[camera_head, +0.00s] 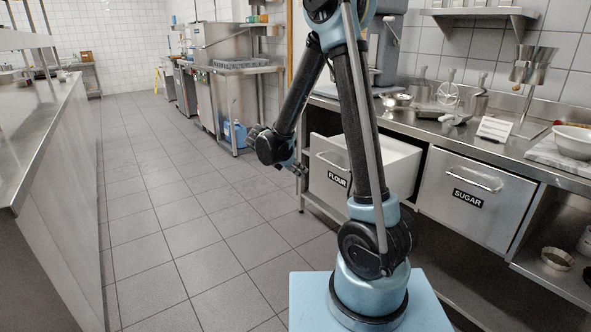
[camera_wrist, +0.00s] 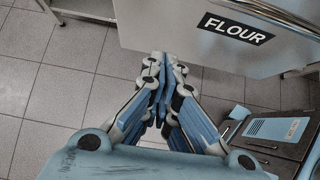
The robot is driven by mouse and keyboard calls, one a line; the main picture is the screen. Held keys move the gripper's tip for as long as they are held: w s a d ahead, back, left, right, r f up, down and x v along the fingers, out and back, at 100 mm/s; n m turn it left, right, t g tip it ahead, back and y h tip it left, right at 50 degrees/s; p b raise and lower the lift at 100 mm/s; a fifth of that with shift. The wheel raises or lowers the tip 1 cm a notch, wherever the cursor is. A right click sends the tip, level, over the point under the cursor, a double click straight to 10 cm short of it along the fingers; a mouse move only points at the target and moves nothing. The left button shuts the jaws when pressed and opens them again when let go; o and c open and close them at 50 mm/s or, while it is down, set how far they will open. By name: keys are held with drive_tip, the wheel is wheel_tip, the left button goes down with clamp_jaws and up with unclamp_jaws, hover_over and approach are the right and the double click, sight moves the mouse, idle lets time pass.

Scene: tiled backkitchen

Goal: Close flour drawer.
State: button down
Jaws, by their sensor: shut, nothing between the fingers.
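The flour drawer (camera_head: 322,160) is pulled out from under the counter, with its white inside showing. Its grey front bears a black FLOUR label and a bar handle (camera_head: 328,160). My arm hides part of the drawer. My gripper (camera_head: 301,170) is beside the drawer front, on its outer side. In the wrist view my gripper (camera_wrist: 165,58) has its fingers together and empty. There the tips lie near the lower edge of the flour drawer's front (camera_wrist: 165,30), left of the label. I cannot tell whether they touch it.
The sugar drawer (camera_head: 475,195) sits under the same steel counter (camera_head: 420,122), right of the flour drawer. Bowls, utensils and a small white card stand on the counter. Another steel counter (camera_head: 40,120) runs along the left. The tiled floor (camera_head: 170,200) between is clear.

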drive_tip(key=shift+w+d+f, duration=0.5)
drive_tip(key=shift+w+d, duration=0.15)
drive_tip(key=shift+d, duration=0.3)
drive_tip(key=shift+w+d+f, duration=0.45)
drive_tip(key=shift+w+d, duration=0.2)
drive_tip(key=shift+d, duration=0.3)
drive_tip(key=shift+w+d+f, duration=0.5)
drive_tip(key=shift+w+d, duration=0.15)
drive_tip(key=shift+d, duration=0.3)
drive_tip(key=shift+w, duration=0.1)
